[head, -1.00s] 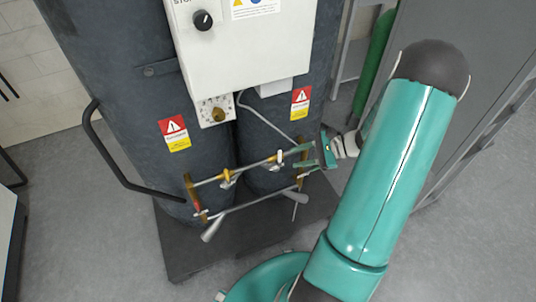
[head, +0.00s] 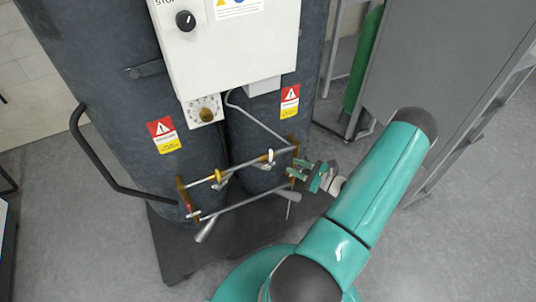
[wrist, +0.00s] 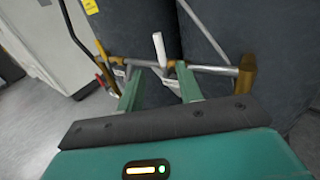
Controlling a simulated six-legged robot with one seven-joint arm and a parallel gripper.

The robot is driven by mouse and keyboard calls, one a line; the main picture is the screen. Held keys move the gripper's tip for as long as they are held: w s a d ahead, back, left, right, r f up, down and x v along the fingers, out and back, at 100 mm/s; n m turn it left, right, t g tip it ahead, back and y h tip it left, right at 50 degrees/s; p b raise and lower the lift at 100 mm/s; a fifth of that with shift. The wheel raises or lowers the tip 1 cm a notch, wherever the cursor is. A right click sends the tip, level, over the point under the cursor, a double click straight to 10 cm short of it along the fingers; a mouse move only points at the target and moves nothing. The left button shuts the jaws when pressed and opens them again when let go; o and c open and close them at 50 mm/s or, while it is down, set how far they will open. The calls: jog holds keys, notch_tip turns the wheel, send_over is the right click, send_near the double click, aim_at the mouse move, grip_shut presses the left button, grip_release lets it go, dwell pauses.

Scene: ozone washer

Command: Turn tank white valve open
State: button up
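The white valve handle (head: 270,156) sits on the upper metal pipe (head: 240,170) low on the front of the dark tanks (head: 110,85). In the wrist view the white handle (wrist: 159,48) stands nearly upright, tilted slightly, just beyond my gripper's fingertips. My gripper (head: 298,170) is to the right of the valve, by the pipe's right end. Its two green fingers are apart in the wrist view (wrist: 160,70), with nothing held between them. The handle appears between the fingertips, without visible contact.
A yellow valve (head: 218,177) is on the same pipe to the left. A lower pipe with grey levers (head: 206,230) runs below. A brass end fitting (wrist: 247,74) stands right of the fingers. A white control box (head: 230,45) hangs above. A black handrail (head: 105,165) is at left.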

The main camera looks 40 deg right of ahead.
aim_at(271, 154)
jog(key=x, duration=1.1)
jog(key=shift+w, duration=0.15)
grip_shut()
